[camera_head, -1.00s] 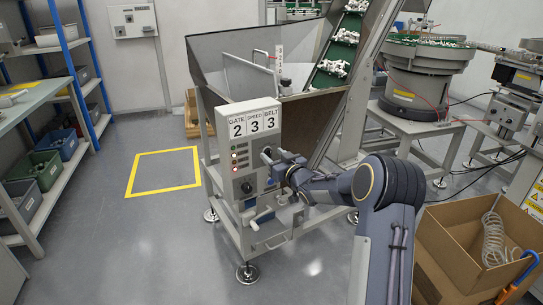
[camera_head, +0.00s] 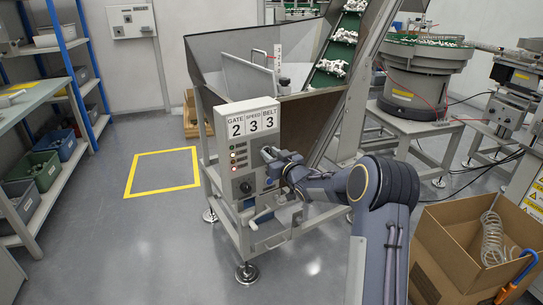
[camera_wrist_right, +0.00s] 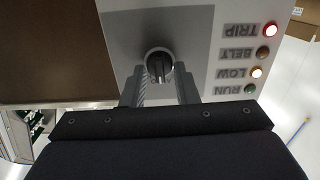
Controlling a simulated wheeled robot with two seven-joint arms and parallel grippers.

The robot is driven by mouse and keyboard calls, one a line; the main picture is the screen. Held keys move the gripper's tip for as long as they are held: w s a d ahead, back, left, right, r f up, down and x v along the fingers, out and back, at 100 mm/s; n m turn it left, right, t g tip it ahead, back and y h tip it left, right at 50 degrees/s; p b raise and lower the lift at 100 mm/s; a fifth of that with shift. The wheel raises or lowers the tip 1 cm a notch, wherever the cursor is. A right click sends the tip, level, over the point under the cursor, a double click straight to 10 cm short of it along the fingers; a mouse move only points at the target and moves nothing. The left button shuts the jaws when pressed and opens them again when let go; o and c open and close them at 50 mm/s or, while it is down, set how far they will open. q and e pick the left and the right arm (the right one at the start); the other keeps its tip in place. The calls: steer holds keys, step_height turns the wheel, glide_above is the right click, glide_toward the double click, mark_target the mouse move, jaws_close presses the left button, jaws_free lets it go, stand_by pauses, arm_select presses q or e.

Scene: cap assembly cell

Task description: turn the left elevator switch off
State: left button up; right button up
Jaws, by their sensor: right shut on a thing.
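The elevator's grey control box (camera_head: 250,150) stands on the front of the hopper frame. Its top reads GATE 2, SPEED 3, BELT 3. A dark round switch with a pale-edged handle (camera_wrist_right: 159,66) is on its face, between my right gripper's fingertips in the right wrist view. My right gripper (camera_head: 268,156) is shut on this switch; its fingers partly hide it in the head view. A second black knob (camera_head: 246,187) sits lower on the box. No label for the gripped switch is readable. My left gripper is not in view.
The lamp column shows TRIP (camera_wrist_right: 271,29) lit red and LOW (camera_wrist_right: 257,72) lit; BELT (camera_wrist_right: 263,52) and RUN (camera_wrist_right: 249,89) look dim. A cardboard box (camera_head: 440,245) stands right of my arm. Floor left of the frame is clear around a yellow-taped square (camera_head: 162,153).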

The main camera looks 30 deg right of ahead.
steer(key=shift+a+f+n+b, duration=0.1)
steer(key=shift+n+b, duration=1.9)
steer(key=shift+n, duration=0.15)
steer(key=shift+a+f+n+b, duration=0.1)
steer(key=shift+n+b, duration=1.9)
steer(key=shift+n, duration=0.15)
steer(key=o, duration=1)
steer(key=shift+r, duration=0.1)
steer(key=shift+s, duration=3.9)
